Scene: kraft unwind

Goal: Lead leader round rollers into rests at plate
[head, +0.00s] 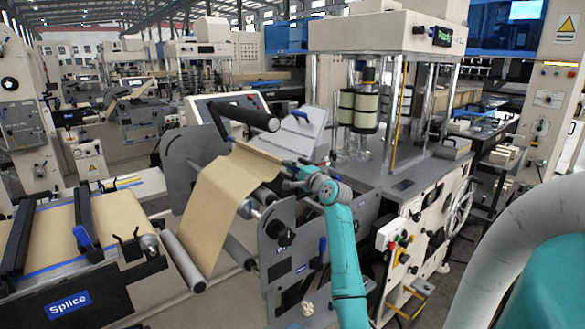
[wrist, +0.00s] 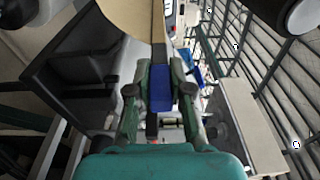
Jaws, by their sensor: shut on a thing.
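The leader is a brown kraft web (head: 218,210). It rises from the lower grey roller (head: 185,262) to a dark bar with a blue grip (wrist: 160,85) at its upper end. My gripper (head: 290,169) is shut on that grip, at the near end of the bar, above the front side plate (head: 283,255). In the wrist view its fingers (wrist: 159,92) flank the blue grip, and the web (wrist: 128,12) curves away at the top. A dark roller (head: 245,115) sits above and behind the web. I cannot make out the rests clearly.
The splice table (head: 75,300) with brown web and dark clamp bars stands at lower left. The press (head: 385,60) with its posts and deck is right of my gripper. A light tilted panel (head: 300,135) lies behind it. A handwheel (head: 461,208) juts at right.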

